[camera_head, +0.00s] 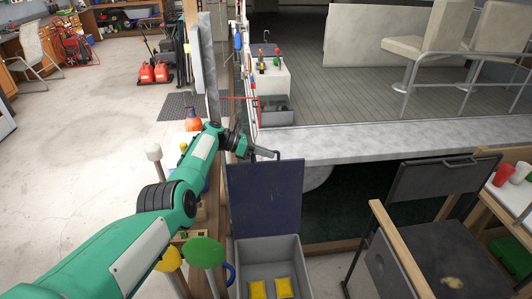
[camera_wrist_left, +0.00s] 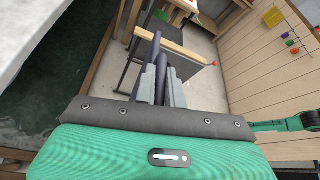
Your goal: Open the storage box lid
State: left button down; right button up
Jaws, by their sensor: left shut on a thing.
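The storage box (camera_head: 241,250) is a grey open bin at the bottom centre of the head view, with two yellow packets (camera_head: 283,288) inside. Its dark blue lid (camera_head: 265,200) stands nearly upright at the box's far side, so the box's inside shows. My left gripper (camera_head: 267,153) is at the lid's top edge and is shut on it. In the left wrist view the gripper's grey fingers (camera_wrist_left: 160,84) are close together, with dark, thin shapes between and beyond them. My right gripper is not in view.
A black chair with wooden arms (camera_head: 385,235) stands right of the box. A pale stone ledge (camera_head: 350,145) lies beyond the lid. Paddles with yellow and green ends (camera_head: 205,251) stand left of the box. The concrete floor (camera_head: 100,140) at left is mostly clear.

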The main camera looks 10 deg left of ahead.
pick_arm(q)
jog(key=shift+f, duration=0.15)
jog(key=c, duration=1.5)
grip_release()
jog(key=shift+r, duration=0.45)
notch_tip(320, 180, up, 5)
jog(key=shift+r, duration=0.1)
notch_tip(320, 180, up, 14)
jog(key=b, duration=0.3)
jog(key=shift+a, duration=0.1)
